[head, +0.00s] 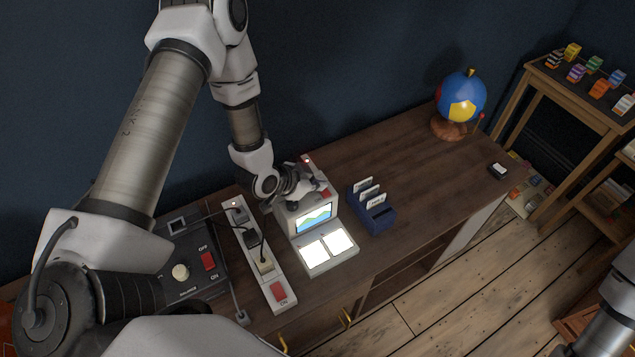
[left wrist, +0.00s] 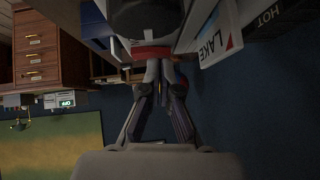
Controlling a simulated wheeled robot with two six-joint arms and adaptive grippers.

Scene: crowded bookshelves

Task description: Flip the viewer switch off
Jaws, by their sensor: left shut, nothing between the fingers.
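The viewer (head: 322,255) is a pale box on the desk with a lit screen (head: 314,217) showing a landscape and two glowing white panels in front. A small red part, apparently its switch (head: 325,192), shows at its top right. My left gripper (head: 312,189) is shut and empty, right at the top of the viewer, partly hiding it. In the left wrist view, the closed fingertips (left wrist: 155,68) are close to a red strip (left wrist: 152,52); I cannot tell whether they touch. My right gripper is out of view; only part of that arm shows at lower right.
A power strip (head: 256,262) with a red switch and a black control box (head: 190,262) with a knob stand left of the viewer. A blue card holder (head: 372,209) is close on its right. A globe (head: 461,98) stands farther right. The desk between is clear.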

